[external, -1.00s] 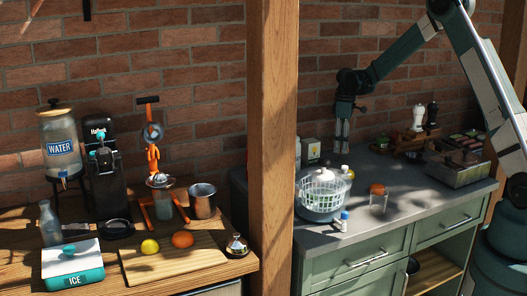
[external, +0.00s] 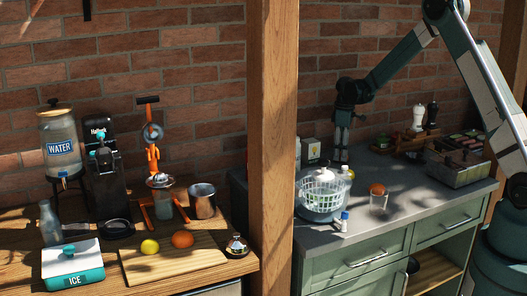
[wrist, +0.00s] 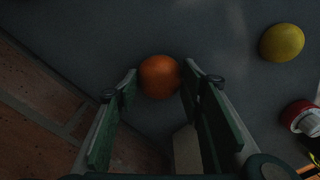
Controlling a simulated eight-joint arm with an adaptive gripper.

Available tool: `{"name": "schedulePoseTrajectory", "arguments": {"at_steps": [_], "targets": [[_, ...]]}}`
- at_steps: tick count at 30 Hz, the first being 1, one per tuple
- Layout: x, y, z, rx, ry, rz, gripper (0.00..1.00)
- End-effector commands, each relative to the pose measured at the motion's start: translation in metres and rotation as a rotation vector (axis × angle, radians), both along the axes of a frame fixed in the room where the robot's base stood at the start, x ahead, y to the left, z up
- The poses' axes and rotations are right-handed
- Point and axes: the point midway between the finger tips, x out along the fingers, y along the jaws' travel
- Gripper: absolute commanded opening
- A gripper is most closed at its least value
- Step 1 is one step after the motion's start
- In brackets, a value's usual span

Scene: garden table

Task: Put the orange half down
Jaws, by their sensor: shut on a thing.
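My gripper (external: 341,158) is low over the back of the grey counter, near the brick wall and behind the salad spinner. In the wrist view, its two green fingers (wrist: 159,75) are on either side of a round orange piece (wrist: 160,77) at their tips, and it is held there. Its cut face does not show, and shadow makes its height above the counter hard to tell. In the external view the orange piece cannot be made out at the fingertips.
A yellow round thing (wrist: 282,42) and a red-topped item (wrist: 298,115) lie right in the wrist view. A wooden post (external: 272,150) divides the counters.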

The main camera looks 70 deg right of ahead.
Motion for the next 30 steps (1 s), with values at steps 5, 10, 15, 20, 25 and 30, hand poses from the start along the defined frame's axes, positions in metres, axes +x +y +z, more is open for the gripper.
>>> {"name": "schedulePoseTrajectory", "arguments": {"at_steps": [5,10,15,20,25,30], "targets": [[0.0,0.0,-0.003,0.0,0.0,0.0,0.43],[0.0,0.0,-0.003,0.0,0.0,0.0,0.53],[0.0,0.0,-0.003,0.0,0.0,0.0,0.53],[0.0,0.0,-0.001,0.0,0.0,0.0,0.53],[0.0,0.0,0.006,0.0,0.0,0.0,0.53],[0.0,0.0,0.025,0.0,0.0,0.0,0.53]]}}
